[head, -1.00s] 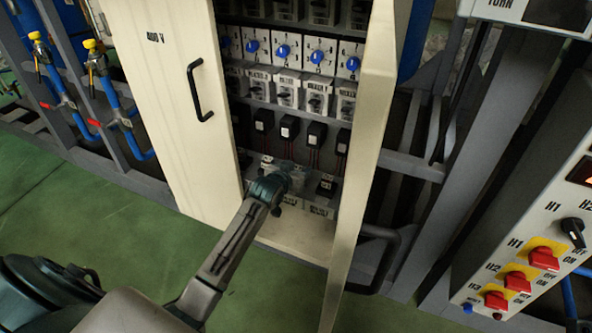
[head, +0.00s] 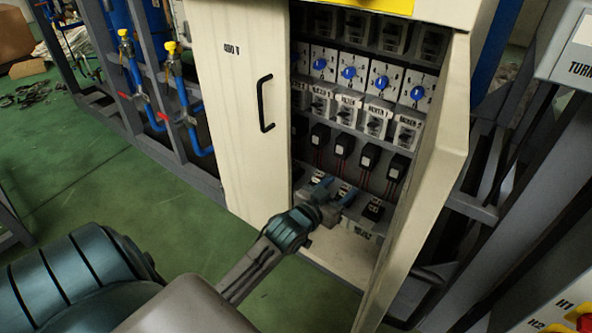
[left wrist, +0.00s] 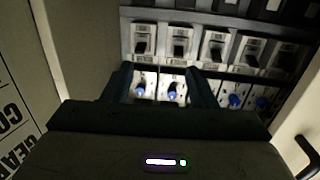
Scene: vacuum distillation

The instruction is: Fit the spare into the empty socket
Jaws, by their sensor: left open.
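The open cabinet (head: 228,120) holds a row of black plug-in blocks (head: 369,157) with red wires below them. On its lowest shelf is another dark block (head: 374,210) on a pale base; I cannot tell whether it is the spare. My left gripper (head: 335,192) is in front of the lowest shelf, fingers apart, hiding part of that row. In the left wrist view the open fingers (left wrist: 163,88) frame two white blue-knob units (left wrist: 172,92), with no object visibly held. The empty socket cannot be made out. My right gripper is not in view.
Blue-knob units (head: 348,72) and grey switch units (head: 348,106) fill the rows above. The left door has a black handle (head: 264,104). The right door (head: 425,170) stands open beside my arm's workspace.

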